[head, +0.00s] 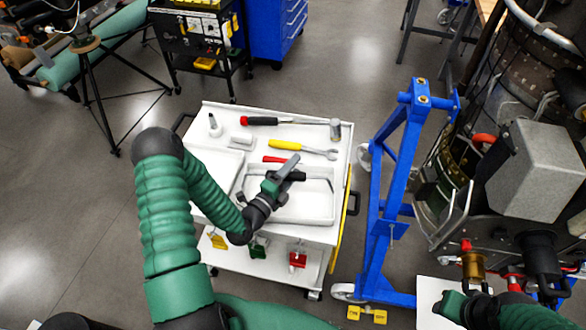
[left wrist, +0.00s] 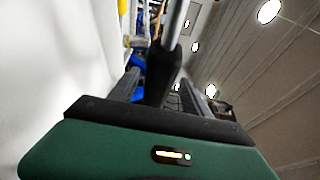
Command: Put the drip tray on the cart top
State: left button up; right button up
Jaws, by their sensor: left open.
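The white cart top (head: 222,120) is in the middle of the head view, with tools and shallow tray-like recesses on it. A flat white piece (head: 428,298), perhaps the drip tray, shows at the lower right below a brass valve. My right gripper (head: 455,304) overlaps its edge; its fingers are too unclear to tell their state. The left wrist view shows a white surface (left wrist: 60,70) beside the left gripper.
A blue stand (head: 392,200) rises right of the cart, before the turbine (head: 540,165). Coloured tags hang at the cart's front.

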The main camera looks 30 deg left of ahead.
pick_arm(q)
jog(key=shift+s, duration=0.1)
jog(key=s, duration=0.7)
jog(key=shift+a+b, duration=0.2)
jog(key=shift+b, duration=0.2)
jog(key=shift+w, duration=0.1)
